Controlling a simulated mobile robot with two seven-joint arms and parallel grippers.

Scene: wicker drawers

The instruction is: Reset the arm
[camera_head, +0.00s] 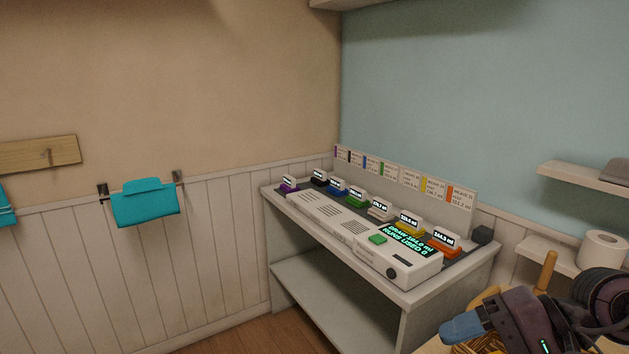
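My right arm (604,292) shows at the bottom right, dark purple and black with a small green light. Its gripper end (465,327) points left and ends in a blue part. I cannot tell whether the blue part is its fingers or a thing in them. It overlaps a wicker basket (488,345) in the picture. My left gripper is not in view.
A white bench (282,228) in the corner holds a white device (402,262) with a green button and several coloured, labelled blocks. A wooden handle (546,271) rises behind my arm. Shelves and a paper roll (603,250) are at right. A teal cloth (146,205) hangs at left.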

